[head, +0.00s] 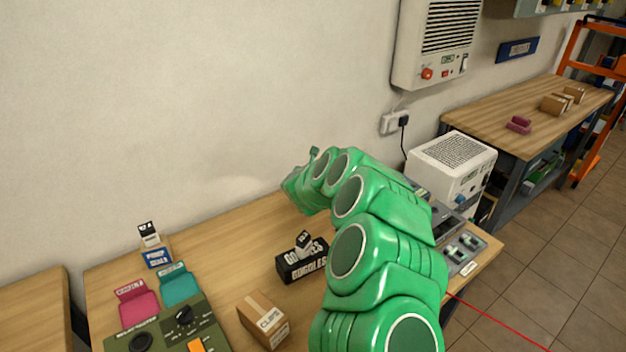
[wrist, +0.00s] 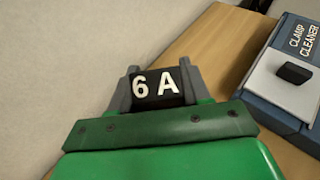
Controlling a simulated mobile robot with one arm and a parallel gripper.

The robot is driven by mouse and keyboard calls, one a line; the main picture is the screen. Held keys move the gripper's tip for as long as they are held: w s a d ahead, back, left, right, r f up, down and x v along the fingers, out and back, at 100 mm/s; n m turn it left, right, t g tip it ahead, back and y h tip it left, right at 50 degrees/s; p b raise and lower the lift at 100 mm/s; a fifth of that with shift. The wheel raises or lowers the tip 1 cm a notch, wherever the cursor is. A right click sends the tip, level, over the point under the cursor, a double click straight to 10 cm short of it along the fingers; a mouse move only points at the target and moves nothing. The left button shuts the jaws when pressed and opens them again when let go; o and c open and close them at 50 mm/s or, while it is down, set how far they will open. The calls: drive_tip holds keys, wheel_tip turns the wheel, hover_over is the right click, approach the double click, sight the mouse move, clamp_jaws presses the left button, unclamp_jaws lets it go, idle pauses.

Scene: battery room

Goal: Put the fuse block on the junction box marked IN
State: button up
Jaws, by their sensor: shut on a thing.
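My gripper (wrist: 158,84) is shut on a black fuse block (wrist: 160,88) with white "6 A" lettering, seen in the wrist view between its two grey fingers. The block is held above or near the wooden bench; its height is unclear. In the head view my green arm reaches over the bench toward the wall, and the held block cannot be made out. I cannot make out a junction box marked IN in either view; my arm hides part of the bench.
A clamp cleaner (wrist: 272,83) stands right of the gripper. On the bench (head: 225,235) are a goggles box (head: 290,272) with a small black-and-white block (head: 304,241) on it, a clips box (head: 263,325), a pump seals box (head: 157,259) and a grey panel (head: 466,264).

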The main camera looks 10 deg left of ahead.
drive_tip(key=shift+w+a+f, duration=0.15)
drive_tip(key=shift+w+f, duration=0.05)
drive_tip(key=shift+f, duration=1.65)
drive_tip(key=o, duration=1.1)
drive_tip(key=shift+r, duration=0.1)
